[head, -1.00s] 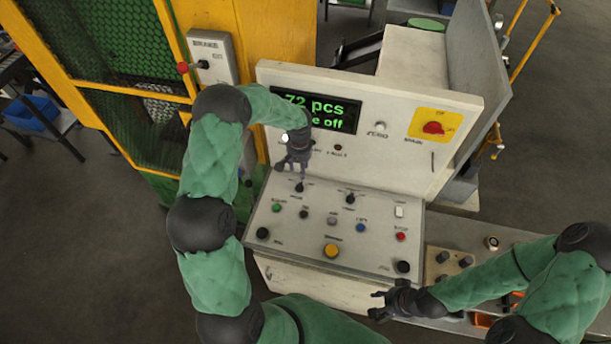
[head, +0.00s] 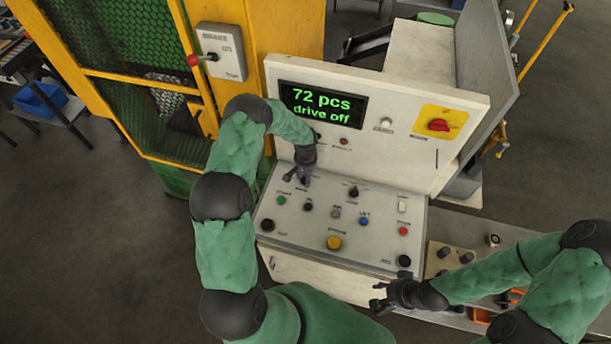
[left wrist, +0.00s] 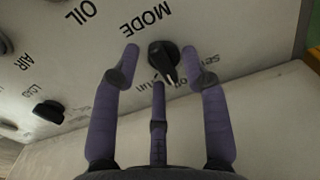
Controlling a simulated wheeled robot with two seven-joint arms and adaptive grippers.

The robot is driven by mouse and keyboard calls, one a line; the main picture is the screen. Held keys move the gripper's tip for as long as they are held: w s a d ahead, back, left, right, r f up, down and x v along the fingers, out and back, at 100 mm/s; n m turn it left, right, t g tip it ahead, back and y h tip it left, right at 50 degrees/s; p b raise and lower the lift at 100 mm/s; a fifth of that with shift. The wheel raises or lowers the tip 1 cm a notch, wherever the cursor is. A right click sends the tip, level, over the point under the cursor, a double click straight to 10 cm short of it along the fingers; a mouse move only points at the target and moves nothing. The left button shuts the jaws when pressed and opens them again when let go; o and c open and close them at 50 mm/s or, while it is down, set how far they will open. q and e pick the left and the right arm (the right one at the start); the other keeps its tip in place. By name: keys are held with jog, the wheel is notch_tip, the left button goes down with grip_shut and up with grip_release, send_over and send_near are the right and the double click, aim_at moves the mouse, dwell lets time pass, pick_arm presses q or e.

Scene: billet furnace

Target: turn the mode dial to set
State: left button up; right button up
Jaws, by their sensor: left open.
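The mode dial (left wrist: 163,56) is a black knob under the printed word MODE in the left wrist view. Its pointer aims toward the lower right in that view, near partly covered lettering that includes "set" and "run". My left gripper (left wrist: 165,70) is open, with its purple-grey fingers on both sides of the dial and a third finger below it. I cannot tell whether they touch it. In the head view my left gripper (head: 298,176) hides the dial. My right gripper (head: 378,299) is at the panel's lower right, away from the buttons; its finger opening is unclear.
The sloped panel (head: 300,240) carries several buttons and another black knob (head: 353,192). A display (head: 322,105) reads "72 pcs, drive off". A red switch on yellow (head: 438,125) is at right. A box with a red-knobbed lever (head: 193,61) is at upper left.

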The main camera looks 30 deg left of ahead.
pick_arm(q)
jog(key=shift+c, duration=0.3)
grip_shut()
jog(key=shift+w+f+n+b, duration=0.1)
jog(key=shift+n+b, duration=0.2)
jog(key=shift+b, duration=0.3)
jog(key=n+b, duration=0.5)
jog(key=b, duration=0.4)
jog(key=shift+w+f+n, duration=0.1)
jog(key=shift+n, duration=0.3)
jog(key=shift+a+r+n+b, duration=0.1)
jog(key=shift+r+n+b, duration=0.1)
jog(key=shift+n+b, duration=1.2)
